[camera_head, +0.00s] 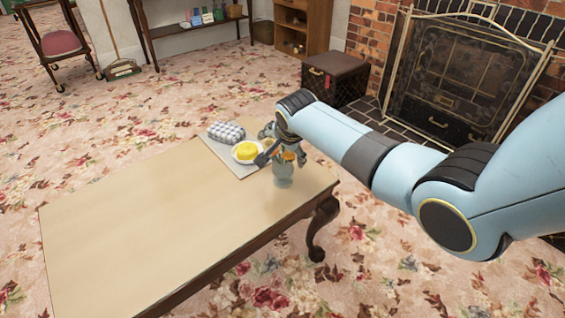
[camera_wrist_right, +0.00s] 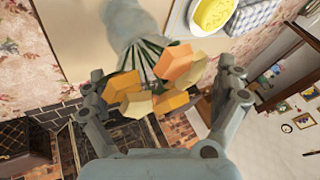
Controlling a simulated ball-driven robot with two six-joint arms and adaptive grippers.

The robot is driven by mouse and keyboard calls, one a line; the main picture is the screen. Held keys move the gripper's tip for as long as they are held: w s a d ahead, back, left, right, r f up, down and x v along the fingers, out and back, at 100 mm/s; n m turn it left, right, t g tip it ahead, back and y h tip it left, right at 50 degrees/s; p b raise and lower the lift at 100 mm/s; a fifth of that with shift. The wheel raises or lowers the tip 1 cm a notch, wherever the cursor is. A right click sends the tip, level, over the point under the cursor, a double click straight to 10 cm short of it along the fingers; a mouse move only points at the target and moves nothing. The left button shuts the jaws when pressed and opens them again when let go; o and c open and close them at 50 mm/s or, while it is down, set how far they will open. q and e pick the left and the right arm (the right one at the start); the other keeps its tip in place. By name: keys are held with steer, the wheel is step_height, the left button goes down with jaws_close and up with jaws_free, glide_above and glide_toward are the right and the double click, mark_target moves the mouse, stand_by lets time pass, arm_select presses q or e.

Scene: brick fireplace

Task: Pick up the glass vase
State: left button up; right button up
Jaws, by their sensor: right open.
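The glass vase (camera_head: 283,175) stands upright on the wooden table near its far right end, with orange and yellow flowers (camera_head: 288,156) in it. In the right wrist view the vase (camera_wrist_right: 135,22) is pale and see-through, with green stems inside, and the flowers (camera_wrist_right: 150,92) lie between my fingers. My right gripper (camera_head: 272,153) is at the height of the flowers, just above the vase body. In the right wrist view its two fingers (camera_wrist_right: 160,90) are spread apart on either side of the flowers. My left gripper is not in view.
The table (camera_head: 150,225) is bare over its left and middle. Close to the vase are a white dish with a yellow item (camera_head: 246,151), a grey checked item (camera_head: 226,132) and a pale mat. A brown trunk (camera_head: 334,78) and a fireplace screen (camera_head: 455,75) stand behind.

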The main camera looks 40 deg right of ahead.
steer(key=shift+r, duration=0.15)
steer(key=c, duration=1.4)
steer(key=shift+o, duration=0.2)
